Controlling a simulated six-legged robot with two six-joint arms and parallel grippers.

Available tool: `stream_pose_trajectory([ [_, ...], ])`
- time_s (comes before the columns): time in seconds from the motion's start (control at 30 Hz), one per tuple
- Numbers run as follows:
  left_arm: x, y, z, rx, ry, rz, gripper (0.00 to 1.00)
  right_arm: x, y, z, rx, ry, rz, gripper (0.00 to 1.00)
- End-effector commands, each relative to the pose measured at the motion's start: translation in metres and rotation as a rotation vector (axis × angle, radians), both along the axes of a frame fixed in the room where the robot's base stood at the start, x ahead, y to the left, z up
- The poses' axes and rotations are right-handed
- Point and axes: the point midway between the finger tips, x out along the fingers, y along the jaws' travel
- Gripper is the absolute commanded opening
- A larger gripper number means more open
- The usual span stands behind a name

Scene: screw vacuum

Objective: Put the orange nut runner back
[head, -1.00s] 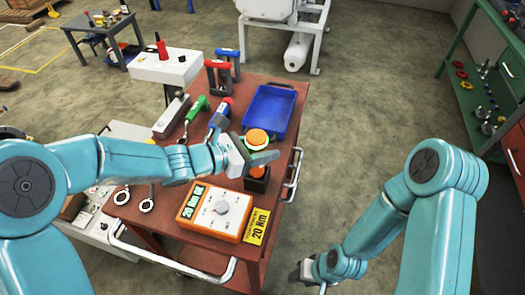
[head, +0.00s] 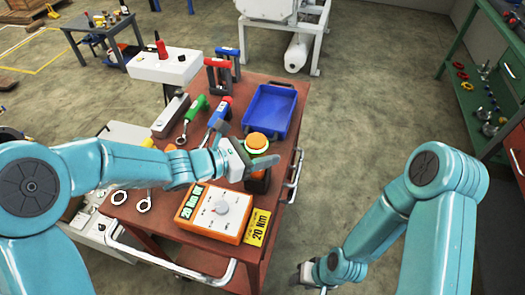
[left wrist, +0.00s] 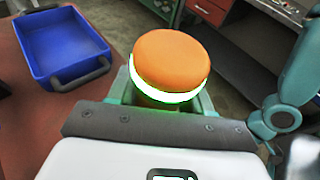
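The orange nut runner has a round orange cap (head: 257,141) with a pale, green-edged ring beneath it. My left gripper (head: 252,156) is shut around its body, just below the cap. The left wrist view shows the cap (left wrist: 170,62) close up, upright between teal finger parts, with the lower body hidden. A black holder (head: 257,185) stands directly below the runner at the cart's right edge. The gripper hides how far the runner sits in it. My right gripper (head: 308,276) is low beside the cart, too small to tell open or shut.
The red cart (head: 170,218) carries a blue tray (head: 286,133) behind the runner, an orange torque display (head: 216,210) with a yellow 20 Nm sign (head: 257,227) in front, and green and blue tools to the left. The floor right of the cart is clear.

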Motion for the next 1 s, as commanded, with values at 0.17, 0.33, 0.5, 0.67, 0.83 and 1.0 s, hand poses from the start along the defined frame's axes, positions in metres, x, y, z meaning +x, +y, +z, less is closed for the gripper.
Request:
stream_pose_trajectory([
  [0.17, -0.001, 0.000, -0.002, 0.002, 0.005, -0.001, 0.72, 0.000, 0.000, 0.000, 0.000, 0.000, 0.000, 0.43],
  [0.33, -0.001, 0.000, -0.001, 0.001, 0.003, 0.000, 0.72, 0.000, 0.000, 0.001, 0.000, 0.000, 0.000, 0.43],
  [0.5, -0.001, 0.000, 0.015, 0.000, 0.002, 0.000, 0.72, 0.000, 0.000, 0.018, 0.000, 0.000, 0.000, 0.43],
  [0.67, -0.014, 0.030, 0.021, 0.000, 0.000, 0.005, 0.72, 0.000, 0.000, 0.011, 0.000, 0.000, 0.000, 0.43],
  [0.83, -0.033, 0.066, 0.034, 0.001, 0.000, 0.005, 0.72, 0.000, 0.000, 0.009, 0.000, 0.000, 0.000, 0.43],
  [1.0, -0.046, 0.091, 0.043, 0.000, 0.000, 0.003, 0.72, 0.000, 0.000, 0.010, 0.000, 0.000, 0.000, 0.43],
])
